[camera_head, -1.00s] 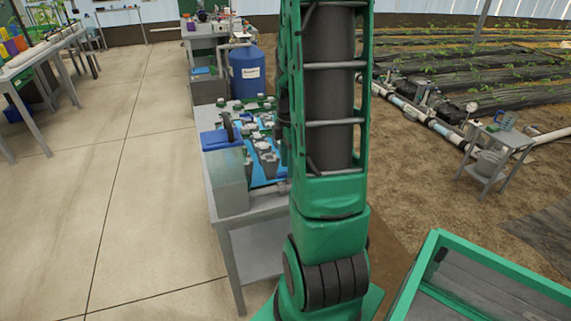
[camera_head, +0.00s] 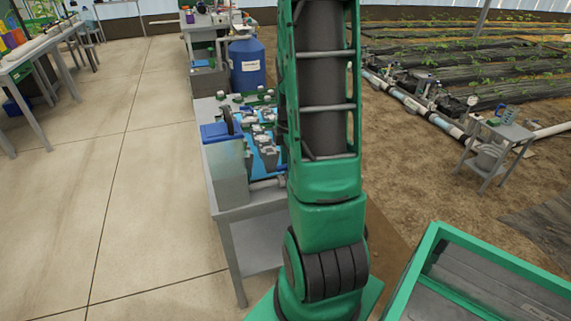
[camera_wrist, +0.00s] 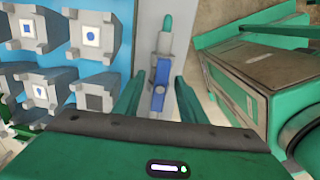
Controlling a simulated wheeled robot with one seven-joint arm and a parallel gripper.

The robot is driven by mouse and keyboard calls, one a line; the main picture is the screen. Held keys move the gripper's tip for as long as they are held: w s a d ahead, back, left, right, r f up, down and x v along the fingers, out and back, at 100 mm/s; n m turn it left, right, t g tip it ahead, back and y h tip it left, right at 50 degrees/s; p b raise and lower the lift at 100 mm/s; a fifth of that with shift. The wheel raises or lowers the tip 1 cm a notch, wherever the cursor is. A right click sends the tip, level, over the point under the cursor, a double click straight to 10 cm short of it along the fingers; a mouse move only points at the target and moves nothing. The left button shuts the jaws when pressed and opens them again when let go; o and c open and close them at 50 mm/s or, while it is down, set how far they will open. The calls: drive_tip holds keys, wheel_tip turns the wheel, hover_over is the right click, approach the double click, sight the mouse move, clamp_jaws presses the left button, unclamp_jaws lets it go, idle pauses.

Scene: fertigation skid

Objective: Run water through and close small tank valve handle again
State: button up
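In the wrist view a small blue valve handle (camera_wrist: 160,73) sits on a grey pipe fitting with a green tip (camera_wrist: 168,24). The handle lies roughly in line with the fitting. My gripper (camera_wrist: 158,82) is open, with one green finger on each side of the fitting and visible gaps to the handle. I cannot tell how far the handle is below the fingertips. In the head view my arm hides the gripper and the handle. The skid table (camera_head: 231,215) stands left of my arm, with a greyish clear tank (camera_head: 228,174) at its near corner.
Several grey square-topped fittings (camera_wrist: 92,37) on a blue panel stand left of the gripper. A green-edged box (camera_wrist: 255,80) is close on the right. A blue barrel (camera_head: 246,65) stands behind the skid, and a small cart (camera_head: 497,148) at right. The floor at left is clear.

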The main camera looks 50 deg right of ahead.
drive_tip(key=shift+c, duration=0.4)
clamp_jaws()
drive_tip(key=m, duration=1.4)
drive_tip(key=shift+m, duration=0.4)
drive_tip(key=m, duration=0.4)
drive_tip(key=shift+m, duration=0.3)
drive_tip(key=shift+o, duration=0.4)
unclamp_jaws()
drive_tip(key=shift+r, duration=5)
